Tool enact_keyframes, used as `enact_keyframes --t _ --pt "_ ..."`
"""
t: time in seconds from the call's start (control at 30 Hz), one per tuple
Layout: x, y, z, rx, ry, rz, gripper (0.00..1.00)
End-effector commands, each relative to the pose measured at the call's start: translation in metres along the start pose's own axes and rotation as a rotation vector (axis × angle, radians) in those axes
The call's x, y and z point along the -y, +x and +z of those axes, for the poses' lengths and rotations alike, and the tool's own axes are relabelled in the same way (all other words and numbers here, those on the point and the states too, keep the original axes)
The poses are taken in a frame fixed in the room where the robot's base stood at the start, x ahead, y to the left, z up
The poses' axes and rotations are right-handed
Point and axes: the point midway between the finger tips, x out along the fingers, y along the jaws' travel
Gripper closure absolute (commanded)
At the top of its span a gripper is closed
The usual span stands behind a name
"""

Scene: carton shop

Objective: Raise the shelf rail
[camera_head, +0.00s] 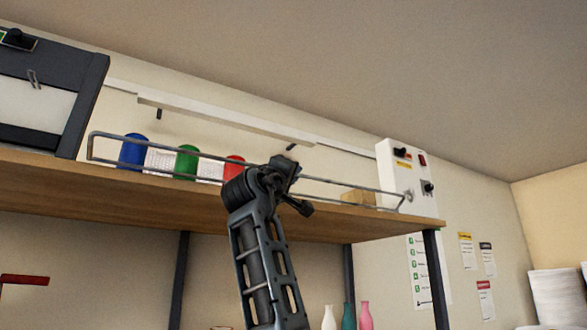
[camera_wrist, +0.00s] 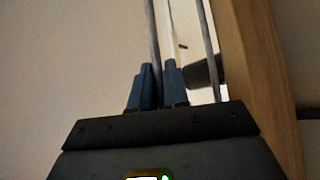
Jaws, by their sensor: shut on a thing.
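The shelf rail (camera_head: 345,186) is a thin grey metal wire frame with an upper and a lower bar. It runs along the front edge of the wooden shelf (camera_head: 50,178), with its upper bar above the board. Whether it stands fully upright I cannot tell. My gripper (camera_head: 283,170) is at the rail, right of its middle, and hides part of it. In the wrist view my gripper's fingers (camera_wrist: 157,72) are closed around one bar of the rail (camera_wrist: 153,30); the other bar runs to the right, beside the wooden board (camera_wrist: 252,85).
Blue (camera_head: 132,151), green (camera_head: 187,162) and red (camera_head: 234,168) containers stand behind the rail. A small tan box (camera_head: 358,197) and a white control box (camera_head: 391,165) are at the right. A dark-framed machine (camera_head: 45,95) stands at the left. Bottles (camera_head: 348,318) are below the shelf.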

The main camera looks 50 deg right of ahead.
Motion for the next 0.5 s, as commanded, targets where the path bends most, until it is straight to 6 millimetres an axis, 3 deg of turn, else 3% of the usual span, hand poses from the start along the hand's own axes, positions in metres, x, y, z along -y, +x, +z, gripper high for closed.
enact_keyframes --t 0.5 --pt "-0.0012 0.0098 -0.0107 0.000 -0.170 -0.167 1.00"
